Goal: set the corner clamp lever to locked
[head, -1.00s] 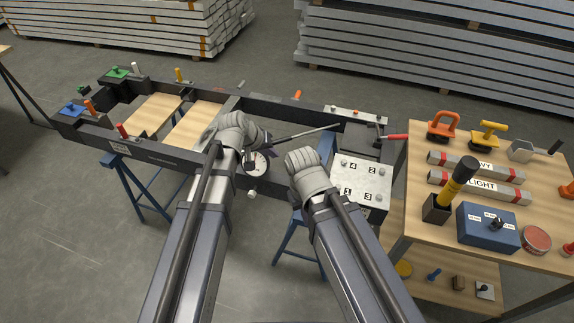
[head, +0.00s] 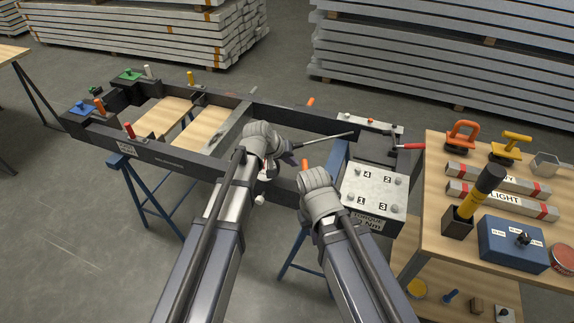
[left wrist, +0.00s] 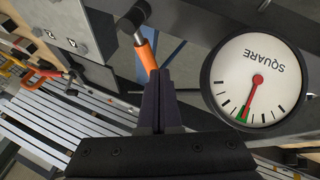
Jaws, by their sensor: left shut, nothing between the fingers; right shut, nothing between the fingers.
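An orange-handled lever (left wrist: 147,55) with a dark pivot shows in the left wrist view; I take it for the corner clamp lever. An orange handle also shows in the head view (head: 305,165), just right of my left gripper (head: 287,147). My left gripper's dark fingers (left wrist: 160,75) are shut and empty, with their tips close to the orange handle; I cannot tell whether they touch. A white SQUARE dial (left wrist: 258,78) is right of the fingers, its red needle at the green band. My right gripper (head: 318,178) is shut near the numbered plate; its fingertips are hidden.
The dark frame (head: 190,165) rests on blue trestles. A numbered plate (head: 373,190) and a red-handled lever (head: 410,146) are at its right end. A thin rod (head: 325,139) extends right of my left gripper. A wooden bench (head: 440,255) with tools stands at the right.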

